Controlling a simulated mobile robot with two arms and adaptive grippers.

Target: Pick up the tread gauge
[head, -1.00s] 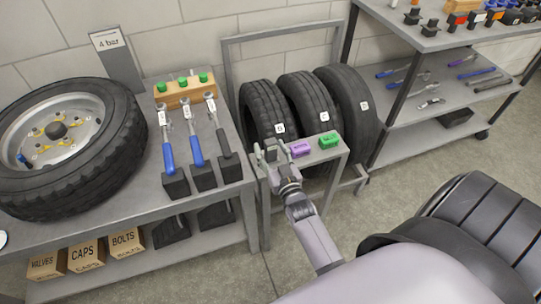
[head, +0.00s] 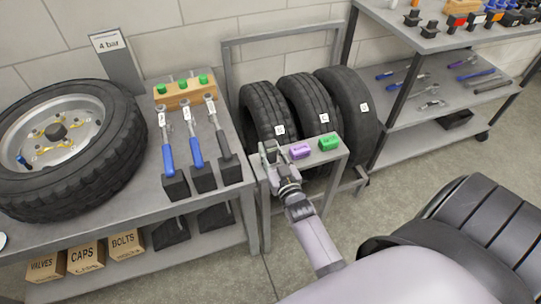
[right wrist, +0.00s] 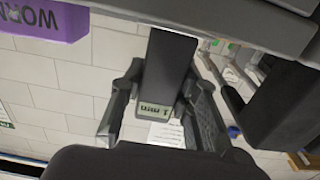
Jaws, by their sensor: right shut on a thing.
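The tread gauge (right wrist: 170,68) is a dark, upright block with a small pale display reading in mm. In the right wrist view it stands between the two fingers of my right gripper (right wrist: 160,112), which are shut on its sides. In the head view my right gripper (head: 269,150) is at the left end of the narrow grey stand and largely hides the gauge. I cannot tell whether the gauge touches the stand top. My left gripper is not in view.
On the narrow stand (head: 272,185), a purple block (head: 300,151) marked WORN sits just right of the gripper, with a green block (head: 328,142) beyond. Tyres (head: 307,100) stand behind. A bench with torque tools (head: 196,150) and a wheel (head: 65,140) is at left.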

